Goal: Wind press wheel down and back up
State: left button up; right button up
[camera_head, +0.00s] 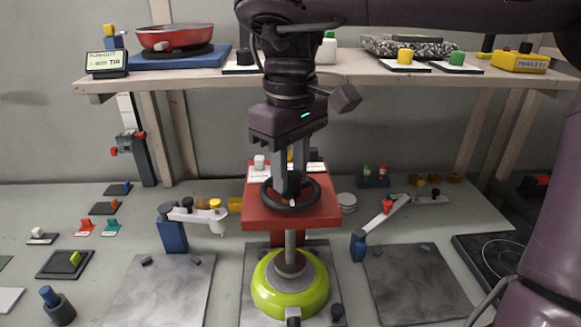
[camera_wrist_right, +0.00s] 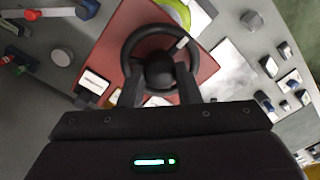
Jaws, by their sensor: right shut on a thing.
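The press wheel (camera_head: 308,199) is a black ring on top of the red press head (camera_head: 255,216). In the right wrist view the wheel (camera_wrist_right: 129,50) shows with its dark hub and a small white mark on the rim. My right gripper (camera_head: 290,192) points down from above and is shut on the wheel's hub (camera_wrist_right: 160,72). A grey press shaft (camera_head: 291,248) runs down from the red head to a round green and grey piece (camera_head: 268,295) on a dark plate. My left gripper is not in view.
A shelf (camera_head: 350,70) at the back carries a red pan (camera_head: 175,37) and several blocks. Two jointed small arms stand left (camera_head: 173,232) and right (camera_head: 359,245) of the press. Flat grey plates (camera_head: 160,290) lie either side of it.

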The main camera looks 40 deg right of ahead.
aim_at(290, 174)
jog(key=shift+w+r, duration=0.1)
jog(key=shift+r, duration=0.05)
pick_arm(q)
jog(key=shift+s, duration=0.1)
pick_arm(e)
jog(key=o, duration=1)
pick_arm(q)
jog(key=shift+r, duration=0.1)
pick_arm(e)
notch_tip(290, 174, up, 3)
jog(key=p, duration=0.3)
jog(key=shift+r, duration=0.15)
notch_tip(290, 174, up, 4)
jog(key=p, duration=0.4)
jog(key=shift+f, duration=0.25)
jog(key=shift+r+p, duration=0.4)
jog(key=shift+r, duration=0.05)
pick_arm(q)
jog(key=s+a+r, duration=0.1)
jog(key=s+r, duration=0.4)
jog(key=s, duration=0.1)
jog(key=shift+a, duration=0.1)
pick_arm(e)
jog(key=shift+f, duration=0.1)
